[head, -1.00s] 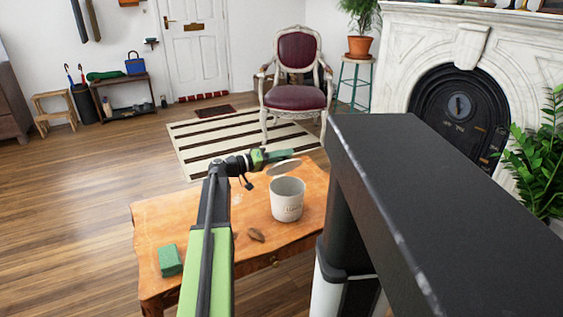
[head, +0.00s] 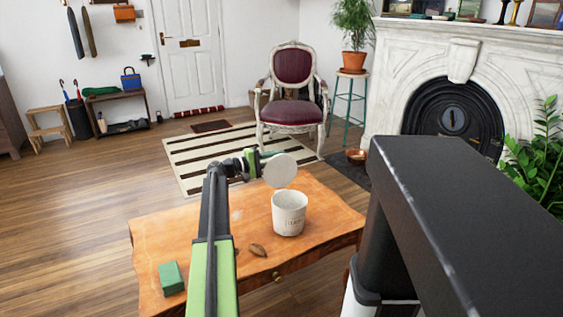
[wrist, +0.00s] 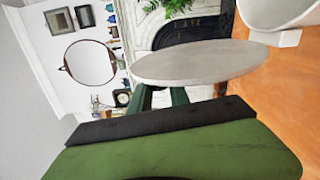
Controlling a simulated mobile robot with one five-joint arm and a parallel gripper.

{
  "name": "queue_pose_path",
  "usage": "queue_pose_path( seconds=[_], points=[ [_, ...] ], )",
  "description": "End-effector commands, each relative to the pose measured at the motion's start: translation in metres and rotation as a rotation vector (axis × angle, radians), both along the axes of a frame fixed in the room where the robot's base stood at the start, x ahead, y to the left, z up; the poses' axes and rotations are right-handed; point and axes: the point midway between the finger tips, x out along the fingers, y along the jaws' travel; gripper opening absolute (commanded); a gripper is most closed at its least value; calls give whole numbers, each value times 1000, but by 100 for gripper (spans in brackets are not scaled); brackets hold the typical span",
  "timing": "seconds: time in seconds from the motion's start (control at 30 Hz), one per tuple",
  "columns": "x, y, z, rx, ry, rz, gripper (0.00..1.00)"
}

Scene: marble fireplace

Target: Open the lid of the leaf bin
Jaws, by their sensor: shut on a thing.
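The table (head: 185,230) also bears a green block (head: 171,278) at its front left and a small brown leaf-like thing (head: 258,250) in front of the bin. A red chair (head: 292,100) stands behind on a striped rug (head: 205,158). A marble fireplace (head: 400,75) is at the right.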

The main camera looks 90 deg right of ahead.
Motion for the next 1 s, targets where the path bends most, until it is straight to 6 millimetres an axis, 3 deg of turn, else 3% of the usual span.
queue_pose_path(
  seconds=[0.1,1.0],
  points=[
    [6,-2,-7,1,-15,1,0],
    [17,0,-7,-2,-17,13,0]
  ],
)
